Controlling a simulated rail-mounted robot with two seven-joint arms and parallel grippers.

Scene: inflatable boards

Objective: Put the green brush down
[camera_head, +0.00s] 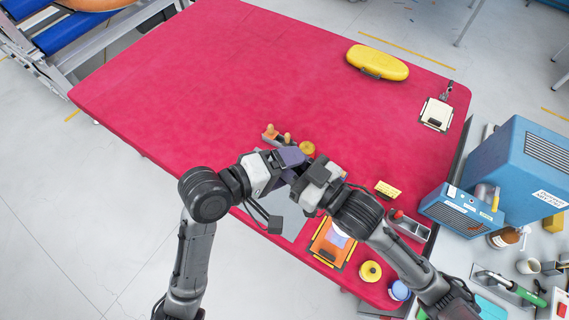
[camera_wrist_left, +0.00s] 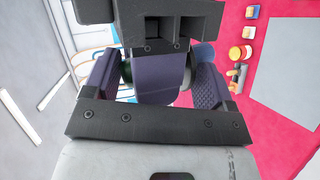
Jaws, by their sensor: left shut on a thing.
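In the head view my left gripper (camera_head: 291,158) and my right gripper (camera_head: 314,178) meet above the near edge of the red table. The brush is not clearly visible there, as the grippers cover that spot. In the left wrist view my left gripper's purple fingers (camera_wrist_left: 155,85) stand either side of a purple finger and black body of what looks like my right gripper. A small dark green bit (camera_wrist_left: 127,71) shows beside the left finger, likely part of the green brush. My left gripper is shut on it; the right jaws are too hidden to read.
The red table (camera_head: 200,80) is clear across its far and left parts. A yellow case (camera_head: 377,62) and a clipboard (camera_head: 436,114) lie at the far right. An orange-framed board (camera_head: 332,246), yellow roll (camera_head: 370,271) and blue jar (camera_head: 399,290) sit near the front. A blue machine (camera_head: 520,170) stands at right.

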